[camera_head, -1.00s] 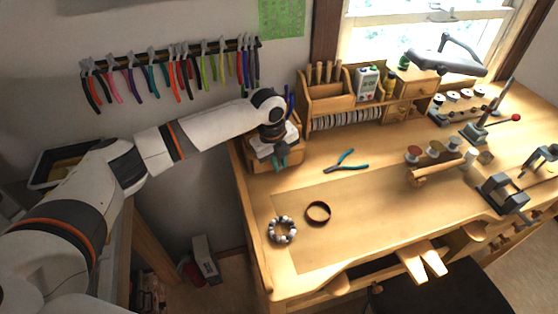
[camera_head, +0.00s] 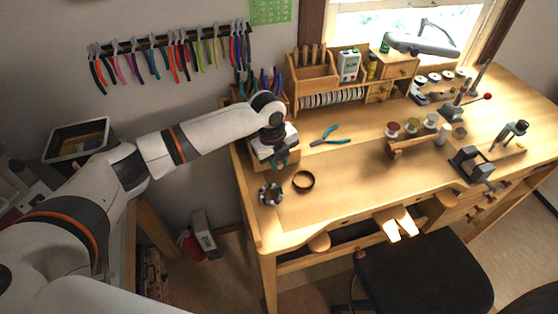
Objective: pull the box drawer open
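The wooden box (camera_head: 236,97) stands at the back left corner of the bench, with pliers in its top. My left gripper (camera_head: 279,162) is in front of the box, pointing down at the bench's left end. Light wood (camera_head: 260,152) shows beside and under the gripper, low at the box's front; it may be the drawer, but I cannot tell how far it is out. The gripper body and wrist hide most of the box's front. The teal fingertips are small and partly hidden, so their opening and any grip on the drawer are unclear. My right gripper is not in view.
On the wooden bench (camera_head: 350,185), a beaded bracelet (camera_head: 270,194) and a brown ring (camera_head: 304,180) lie just in front of the gripper. Teal pliers (camera_head: 330,137) lie to its right. A wooden organizer (camera_head: 312,80) stands behind. The bench's middle is clear.

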